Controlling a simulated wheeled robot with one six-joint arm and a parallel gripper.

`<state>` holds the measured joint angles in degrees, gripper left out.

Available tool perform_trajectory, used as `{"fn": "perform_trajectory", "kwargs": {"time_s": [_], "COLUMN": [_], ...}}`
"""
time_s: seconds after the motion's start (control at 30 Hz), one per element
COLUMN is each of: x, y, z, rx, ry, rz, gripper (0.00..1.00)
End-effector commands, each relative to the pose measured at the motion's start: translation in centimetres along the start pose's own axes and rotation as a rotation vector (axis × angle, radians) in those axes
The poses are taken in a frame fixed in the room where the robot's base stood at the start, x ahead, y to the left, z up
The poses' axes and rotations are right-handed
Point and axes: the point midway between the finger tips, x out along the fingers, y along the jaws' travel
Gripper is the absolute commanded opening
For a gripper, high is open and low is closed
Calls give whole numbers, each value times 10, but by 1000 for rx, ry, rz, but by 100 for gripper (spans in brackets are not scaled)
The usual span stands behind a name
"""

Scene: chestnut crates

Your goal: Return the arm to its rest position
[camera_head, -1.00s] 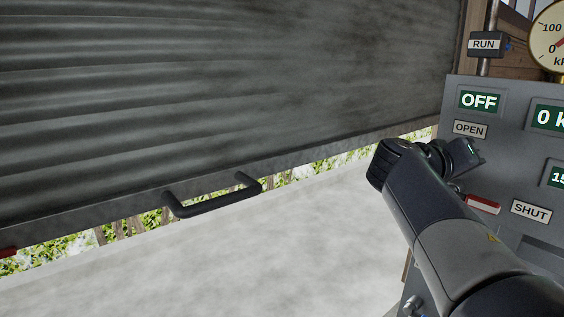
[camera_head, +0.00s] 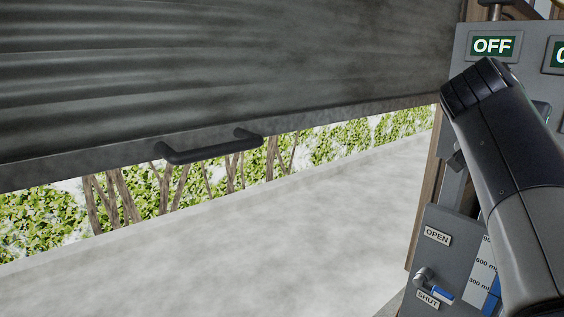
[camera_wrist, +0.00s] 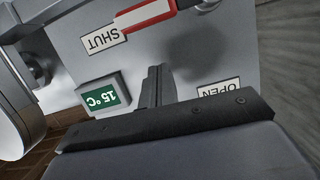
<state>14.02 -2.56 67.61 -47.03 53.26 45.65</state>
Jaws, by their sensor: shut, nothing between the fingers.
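My arm is at the right of the head view, in front of a grey control panel (camera_head: 470,75). My gripper (camera_wrist: 156,78) shows in the wrist view, its fingers together and empty, with the panel face beyond them. In that view the panel appears upside down, with a red and white lever (camera_wrist: 145,15) by the SHUT label (camera_wrist: 101,38), an OPEN label (camera_wrist: 218,88) and a green 15 °C display (camera_wrist: 104,96). I see no clear contact between fingers and panel. In the head view my arm's wrist end mostly hides the gripper.
A grey roller shutter (camera_head: 230,65) with a dark bar handle (camera_head: 210,148) fills the upper left, with a gap below showing greenery. Pale floor (camera_head: 260,230) lies clear in front. A lower unit (camera_head: 425,262) with OPEN and SHUT labels and a blue-tipped tap (camera_head: 436,290) stands at lower right.

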Motion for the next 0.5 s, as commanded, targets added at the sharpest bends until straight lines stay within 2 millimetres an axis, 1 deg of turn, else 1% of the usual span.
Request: {"fn": "perform_trajectory", "kwargs": {"time_s": [0.03,0.2,0.5], "x": [-12,-44,-86], "y": [0,-1,-1], "z": [-2,-3,-2], "rx": [9,10,9], "ry": [4,2,1], "rz": [-7,-9,-8], "gripper": [0,0,0]}}
